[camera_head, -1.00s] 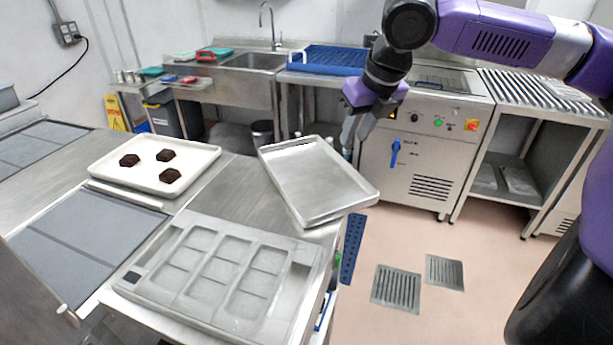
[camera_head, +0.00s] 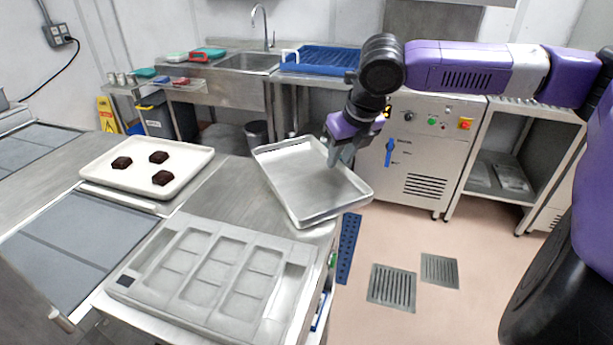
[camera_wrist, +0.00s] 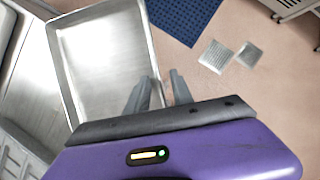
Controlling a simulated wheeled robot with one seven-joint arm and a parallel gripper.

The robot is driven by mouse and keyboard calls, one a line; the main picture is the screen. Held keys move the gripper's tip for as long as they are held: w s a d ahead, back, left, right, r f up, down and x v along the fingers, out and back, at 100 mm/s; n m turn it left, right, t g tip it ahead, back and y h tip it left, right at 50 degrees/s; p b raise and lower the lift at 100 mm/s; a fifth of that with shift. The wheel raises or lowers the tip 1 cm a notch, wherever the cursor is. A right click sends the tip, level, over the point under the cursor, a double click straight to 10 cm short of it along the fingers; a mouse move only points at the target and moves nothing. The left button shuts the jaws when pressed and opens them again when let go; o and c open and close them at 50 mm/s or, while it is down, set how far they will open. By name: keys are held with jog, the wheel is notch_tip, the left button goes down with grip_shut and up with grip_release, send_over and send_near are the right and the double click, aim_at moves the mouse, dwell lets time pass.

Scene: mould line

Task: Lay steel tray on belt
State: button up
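The steel tray (camera_head: 308,185) is a shallow, empty metal tray lying at an angle on the right end of the steel worktop, with its right side past the worktop's edge. It also shows in the wrist view (camera_wrist: 100,60). My gripper (camera_head: 337,158) is at the tray's far right rim. In the wrist view my gripper (camera_wrist: 158,88) has its fingers apart, one over the tray's inside and one outside the rim. I cannot tell if they touch it. Grey flat panels (camera_head: 85,240) lie at the left; I cannot tell whether they are the belt.
A white tray (camera_head: 190,163) with dark chocolate pieces is on the left. A grey compartmented mould (camera_head: 215,265) lies at the front of the worktop (camera_head: 225,190). A sink (camera_head: 248,62), blue rack (camera_head: 320,60) and machine cabinet (camera_head: 425,150) stand behind.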

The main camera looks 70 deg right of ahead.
grip_shut()
dwell(1.3)
